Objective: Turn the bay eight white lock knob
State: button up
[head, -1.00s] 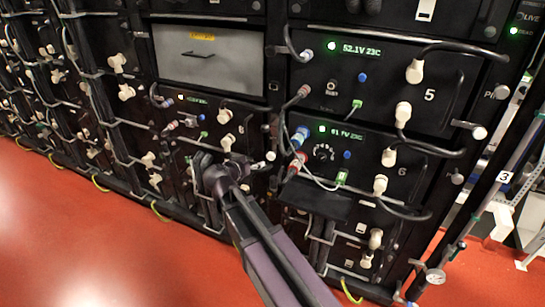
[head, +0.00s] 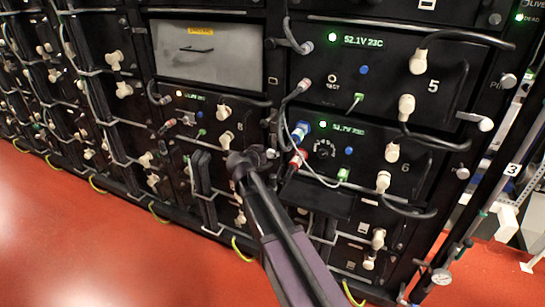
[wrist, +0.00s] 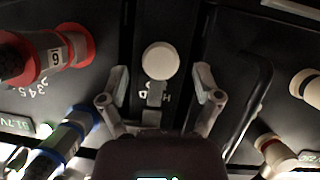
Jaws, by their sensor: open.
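A round white knob (wrist: 160,61) on a dark panel shows in the middle of the wrist view, with a small grey piece below it and partly hidden lettering beside it. My gripper (wrist: 160,82) is open, with one finger on each side of the knob and a visible gap to each. Nothing is held. In the head view, my gripper (head: 252,160) is at the lower right of the bay eight unit (head: 212,135), close to the rack post. It hides the panel behind it, and I cannot make out the knob there.
Bay six (head: 355,175), with a blue plug (head: 300,131), a red plug (head: 298,158) and looping cables, lies just right of my gripper. Bay eight's white connectors (head: 225,112) and a black handle loop (wrist: 252,105) are close by. The red floor (head: 100,240) in front is free.

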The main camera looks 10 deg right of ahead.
jog(key=shift+b+x, duration=0.3)
jog(key=shift+x, duration=0.95)
